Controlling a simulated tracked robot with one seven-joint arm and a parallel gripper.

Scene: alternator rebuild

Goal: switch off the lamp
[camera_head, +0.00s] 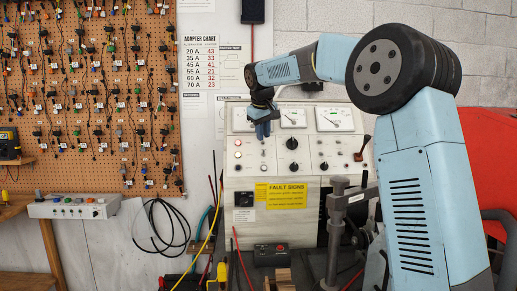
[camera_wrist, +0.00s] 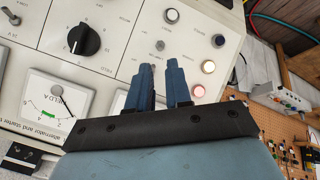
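A cream test-bench panel (camera_head: 313,157) faces me, with a column of round lamps at its left. The top lamp (camera_wrist: 198,91) glows pinkish red in the wrist view; it also shows in the head view (camera_head: 237,142). A small metal toggle switch (camera_wrist: 160,45) sits just beyond my fingertips in the wrist view. My gripper (camera_head: 262,132) is in front of the panel's upper left, by the left meter. In the wrist view its two blue fingers (camera_wrist: 162,66) stand apart with a narrow, empty gap. Contact with the panel cannot be told, and the small labels are unreadable.
A black knob (camera_head: 292,143) and several meters (camera_head: 335,119) are to the right of my gripper. A clamp post (camera_head: 336,220) stands before the bench. Loose cables (camera_head: 165,222) hang at the left, below a pegboard (camera_head: 95,90).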

